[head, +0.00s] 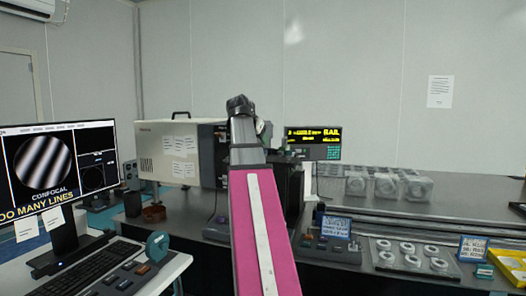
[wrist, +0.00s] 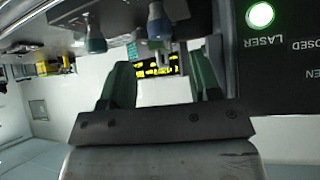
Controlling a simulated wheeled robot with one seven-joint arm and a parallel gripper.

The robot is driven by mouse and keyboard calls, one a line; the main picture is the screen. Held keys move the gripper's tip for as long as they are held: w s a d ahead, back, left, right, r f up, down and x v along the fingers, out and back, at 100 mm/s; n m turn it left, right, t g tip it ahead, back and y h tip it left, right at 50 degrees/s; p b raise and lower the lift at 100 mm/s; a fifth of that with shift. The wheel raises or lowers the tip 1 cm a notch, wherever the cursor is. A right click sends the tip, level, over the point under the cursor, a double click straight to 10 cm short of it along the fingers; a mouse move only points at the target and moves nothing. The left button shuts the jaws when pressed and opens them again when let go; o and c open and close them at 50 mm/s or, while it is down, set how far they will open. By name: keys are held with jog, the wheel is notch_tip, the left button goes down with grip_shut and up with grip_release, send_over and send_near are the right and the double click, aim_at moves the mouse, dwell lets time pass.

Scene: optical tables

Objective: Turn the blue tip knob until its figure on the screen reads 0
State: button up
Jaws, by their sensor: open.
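I cannot tell which is the tip knob. My gripper (wrist: 161,72) is open, its two green fingers apart with nothing between them. The right knob is in line with the gap, beyond the fingertips; the left knob is off to the left. A dark screen (head: 314,141) with yellow and green text stands on the bench; its figures are too small to read. Its yellow text also shows between the fingers in the wrist view (wrist: 153,71). My arm hides the knobs in the head view.
A black panel with a lit green lamp marked LASER (wrist: 260,15) is close on the right of my gripper. A beige box (head: 165,150) stands behind my arm. A monitor (head: 62,165) reads CONFOCAL. Clear blocks (head: 386,185) stand at right.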

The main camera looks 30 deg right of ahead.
jog(key=x, duration=0.7)
jog(key=shift+f, duration=0.1)
jog(key=c, duration=0.9)
